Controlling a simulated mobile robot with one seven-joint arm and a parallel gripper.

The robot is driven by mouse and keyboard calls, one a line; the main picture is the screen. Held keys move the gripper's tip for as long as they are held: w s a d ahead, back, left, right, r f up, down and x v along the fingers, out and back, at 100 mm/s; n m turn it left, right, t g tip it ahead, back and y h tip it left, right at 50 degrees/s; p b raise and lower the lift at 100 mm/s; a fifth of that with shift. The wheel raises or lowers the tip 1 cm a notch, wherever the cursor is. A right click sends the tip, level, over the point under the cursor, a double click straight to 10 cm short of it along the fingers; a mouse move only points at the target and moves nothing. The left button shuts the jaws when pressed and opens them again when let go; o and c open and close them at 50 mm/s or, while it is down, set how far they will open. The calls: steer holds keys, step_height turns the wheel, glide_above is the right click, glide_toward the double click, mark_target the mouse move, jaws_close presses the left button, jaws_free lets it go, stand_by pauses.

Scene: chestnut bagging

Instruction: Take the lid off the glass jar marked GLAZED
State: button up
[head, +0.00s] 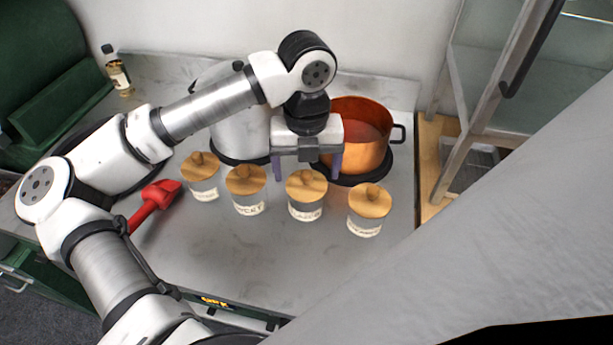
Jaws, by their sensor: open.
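Several glass jars with round wooden knobbed lids stand in a row on the grey counter. The third from the left (305,211) has a small label that seems to read GLAZED, though the print is blurred. Its wooden lid (306,187) is on. My gripper (307,172) points down with its fingers spread, empty, just above and behind this lid in the picture. I cannot tell its exact height over the knob. The second jar (249,203) and the fourth jar (365,225) stand on either side, lids on. The first jar (204,190) is at far left.
A copper pot (365,160) with a dark handle stands right behind the gripper, and a pale metal pot (238,137) behind it to the left. A red scoop (150,205) lies left. A bottle (118,72) is back left. The front counter is clear.

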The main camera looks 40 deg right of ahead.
steer(key=shift+f, duration=0.95)
steer(key=c, duration=1.1)
